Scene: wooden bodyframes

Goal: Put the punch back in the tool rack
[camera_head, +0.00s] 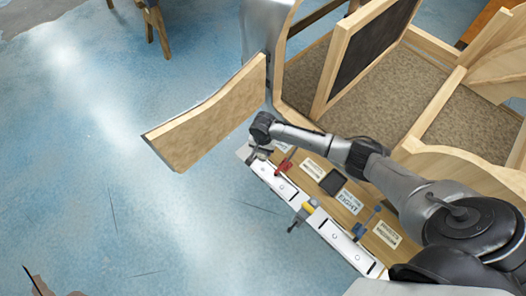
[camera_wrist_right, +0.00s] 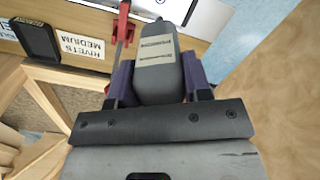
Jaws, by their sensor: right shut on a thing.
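My right gripper (camera_head: 262,150) is at the far left end of the tool rack (camera_head: 328,228). In the right wrist view my right gripper (camera_wrist_right: 159,88) is shut on a grey body with a pale label, which I take to be the punch (camera_wrist_right: 158,72). Its far end points toward the white strip of the rack (camera_wrist_right: 212,14). I cannot tell whether it touches the rack. In the head view the held piece is small and largely hidden by the gripper. My left gripper is not in view.
A black box (camera_head: 331,181) lies by the labels. An open wooden panel (camera_head: 210,115) stands left of the gripper. Blue floor is clear at left.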

